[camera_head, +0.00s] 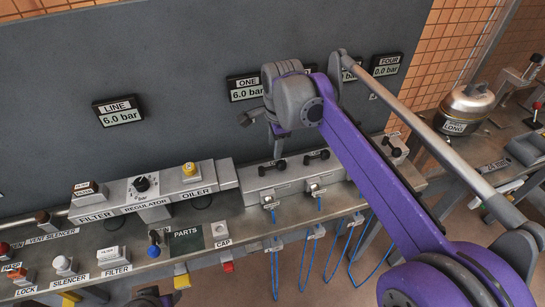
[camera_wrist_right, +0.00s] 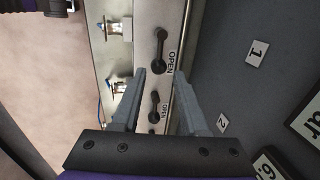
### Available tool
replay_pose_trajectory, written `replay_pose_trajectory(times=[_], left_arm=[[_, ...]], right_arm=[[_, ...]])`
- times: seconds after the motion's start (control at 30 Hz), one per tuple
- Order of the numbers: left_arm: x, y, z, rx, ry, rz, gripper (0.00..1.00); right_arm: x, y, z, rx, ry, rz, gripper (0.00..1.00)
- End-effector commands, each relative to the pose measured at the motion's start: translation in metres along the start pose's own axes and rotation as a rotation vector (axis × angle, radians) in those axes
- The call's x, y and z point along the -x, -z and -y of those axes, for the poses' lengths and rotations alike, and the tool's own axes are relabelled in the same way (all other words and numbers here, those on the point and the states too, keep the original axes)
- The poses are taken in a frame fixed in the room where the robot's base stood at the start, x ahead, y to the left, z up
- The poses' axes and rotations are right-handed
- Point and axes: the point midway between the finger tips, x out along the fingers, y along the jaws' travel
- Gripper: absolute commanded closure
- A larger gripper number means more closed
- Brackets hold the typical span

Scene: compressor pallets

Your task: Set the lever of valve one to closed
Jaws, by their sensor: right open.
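The lever of valve one (camera_wrist_right: 160,50) is black and lies along the length of the pale valve block, with the word OPEN beside it and a plate marked 1 (camera_wrist_right: 257,52) on the wall panel. In the head view this lever (camera_head: 272,168) is below the ONE display, which reads 6.0 bar. My right gripper (camera_wrist_right: 156,82) is open and empty. Its fingertips are just short of lever one, and the lever of valve two (camera_wrist_right: 154,106) shows between its fingers. In the head view the right gripper (camera_head: 279,145) hangs above the block, partly hidden by its own wrist.
The valve two lever (camera_head: 316,155) is close by on the right. The filter, regulator and oiler unit (camera_head: 145,198) stands to the left. Blue hoses (camera_head: 307,255) hang in front. The grey panel (camera_head: 180,60) rises behind. My right arm covers part of the block's right side.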

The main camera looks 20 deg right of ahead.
Motion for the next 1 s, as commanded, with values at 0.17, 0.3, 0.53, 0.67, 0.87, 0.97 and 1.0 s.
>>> replay_pose_trajectory(times=[0.17, 0.3, 0.53, 0.67, 0.87, 0.97, 1.0], left_arm=[[-0.004, -0.003, 0.000, 0.000, 0.000, 0.002, 0.50], [-0.006, -0.004, 0.000, 0.000, 0.000, 0.002, 0.50], [-0.008, -0.005, 0.000, 0.000, 0.000, 0.003, 0.50], [-0.008, -0.005, 0.000, 0.000, 0.000, 0.003, 0.50], [-0.008, -0.005, 0.000, 0.000, 0.000, 0.003, 0.50], [-0.008, -0.005, 0.000, 0.000, 0.000, 0.003, 0.50], [-0.008, -0.005, 0.000, 0.000, 0.000, 0.003, 0.50]], right_arm=[[-0.035, 0.000, 0.000, 0.001, 0.001, 0.000, 0.56], [-0.061, 0.000, 0.000, 0.001, 0.001, 0.000, 0.56], [-0.088, 0.000, 0.000, 0.002, 0.001, 0.000, 0.56], [-0.093, 0.000, 0.000, 0.002, 0.001, 0.000, 0.56], [-0.093, 0.000, 0.000, 0.002, 0.001, 0.000, 0.56], [-0.093, 0.000, 0.000, 0.002, 0.001, 0.000, 0.67], [-0.093, 0.000, 0.000, 0.002, 0.001, 0.000, 0.74]])
